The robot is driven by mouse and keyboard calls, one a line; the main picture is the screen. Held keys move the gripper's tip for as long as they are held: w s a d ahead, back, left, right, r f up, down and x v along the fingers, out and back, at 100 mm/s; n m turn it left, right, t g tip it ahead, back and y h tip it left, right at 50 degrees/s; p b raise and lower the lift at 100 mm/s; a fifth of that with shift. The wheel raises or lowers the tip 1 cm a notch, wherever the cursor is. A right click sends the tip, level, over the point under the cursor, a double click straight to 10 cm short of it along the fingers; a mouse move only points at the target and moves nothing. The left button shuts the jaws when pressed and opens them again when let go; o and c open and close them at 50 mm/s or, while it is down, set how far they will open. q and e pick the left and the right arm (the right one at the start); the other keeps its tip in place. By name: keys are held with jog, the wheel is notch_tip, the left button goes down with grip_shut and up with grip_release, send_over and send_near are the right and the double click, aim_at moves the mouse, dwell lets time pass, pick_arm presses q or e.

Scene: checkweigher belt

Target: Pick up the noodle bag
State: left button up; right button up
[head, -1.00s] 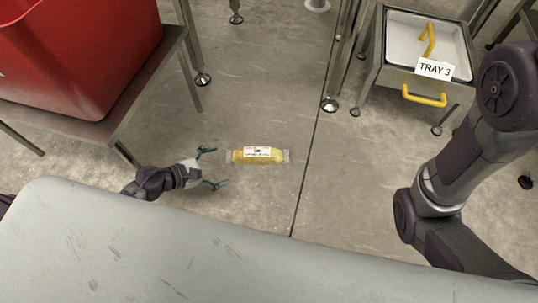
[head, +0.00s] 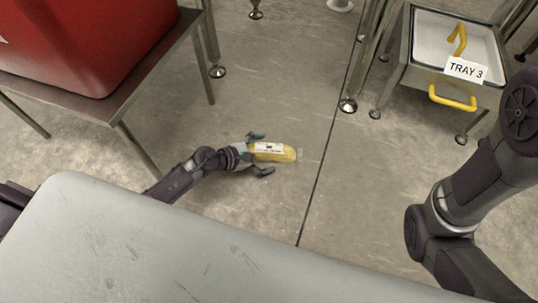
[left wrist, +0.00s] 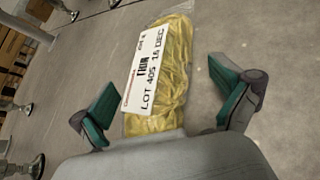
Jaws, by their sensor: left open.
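The noodle bag (head: 274,152) is a yellow pack with clear ends and a white label, lying on the concrete floor. It also fills the middle of the left wrist view (left wrist: 172,100), its label reading LOT 405. My left gripper (head: 260,153) is open, with one finger on each side of the bag's near end. In the left wrist view its green-padded fingertips (left wrist: 166,100) stand apart from the bag, with a gap on both sides. The bag's near end is hidden behind the gripper body. My right arm shows at the right, but its gripper is out of view.
A red bin (head: 95,40) stands on a steel table (head: 150,70) at upper left. A steel stand holds a white tray marked TRAY 3 (head: 440,40) with yellow handles at upper right. Floor around the bag is clear. A grey surface (head: 130,245) fills the lower foreground.

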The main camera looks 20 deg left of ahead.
pick_arm(q)
jog(key=shift+w+d, duration=0.1)
jog(key=shift+f, duration=0.1)
grip_shut()
dwell(0.5)
